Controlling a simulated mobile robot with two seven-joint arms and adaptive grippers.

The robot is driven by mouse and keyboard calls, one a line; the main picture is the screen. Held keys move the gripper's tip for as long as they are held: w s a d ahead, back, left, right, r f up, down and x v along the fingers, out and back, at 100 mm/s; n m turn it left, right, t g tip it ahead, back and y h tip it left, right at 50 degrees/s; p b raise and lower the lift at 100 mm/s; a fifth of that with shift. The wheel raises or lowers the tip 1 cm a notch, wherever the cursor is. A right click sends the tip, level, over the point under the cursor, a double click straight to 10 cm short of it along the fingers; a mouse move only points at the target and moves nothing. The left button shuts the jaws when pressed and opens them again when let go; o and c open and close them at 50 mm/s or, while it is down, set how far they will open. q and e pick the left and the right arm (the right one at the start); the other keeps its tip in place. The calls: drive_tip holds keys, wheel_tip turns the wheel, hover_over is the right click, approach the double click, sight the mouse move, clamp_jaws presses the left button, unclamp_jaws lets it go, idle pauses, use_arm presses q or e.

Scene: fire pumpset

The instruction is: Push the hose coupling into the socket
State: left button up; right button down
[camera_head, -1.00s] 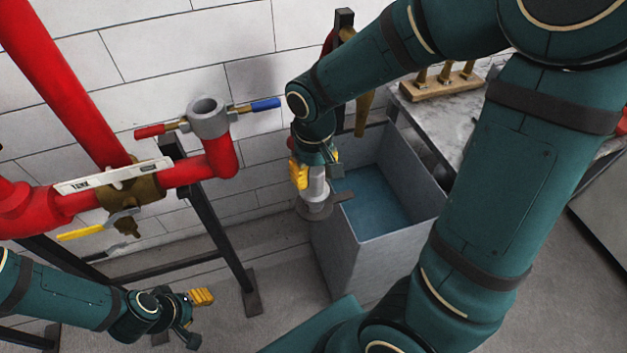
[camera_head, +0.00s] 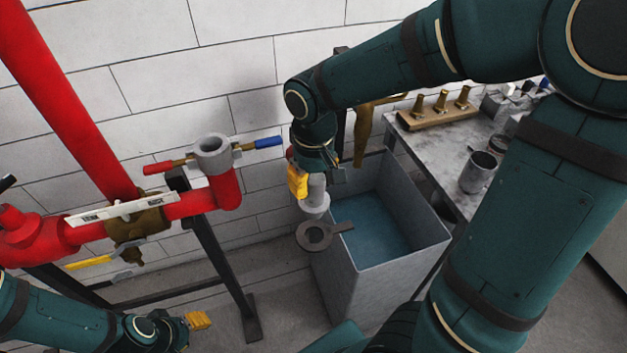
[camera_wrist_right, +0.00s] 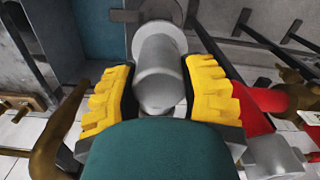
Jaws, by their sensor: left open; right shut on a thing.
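The hose coupling (camera_head: 316,202) is a light grey cylinder with a wider round flange at its lower end. My right gripper (camera_head: 312,182) is shut on its upper part, with yellow pads on both sides in the wrist view (camera_wrist_right: 160,95). The coupling hangs roughly upright above a dark ring holder (camera_head: 302,238) at the tank's edge. The socket (camera_head: 212,150) is a grey open-topped fitting on the red pipe, with a red and a blue lever, left of the coupling and apart from it. My left gripper (camera_head: 198,330) is open and empty at the lower left.
The grey tank (camera_head: 395,255) with blue inside stands below the right gripper. A worktop (camera_head: 425,140) behind it carries a wooden block with brass fittings (camera_head: 440,113) and a grey mug (camera_head: 478,172). Red pipes (camera_head: 70,85) and a dark stand (camera_head: 222,260) fill the left side.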

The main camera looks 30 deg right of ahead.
sight(314, 176)
drive_tip(key=shift+r+p, duration=1.2)
drive_tip(key=shift+r, duration=0.45)
drive_tip(key=shift+s, duration=0.1)
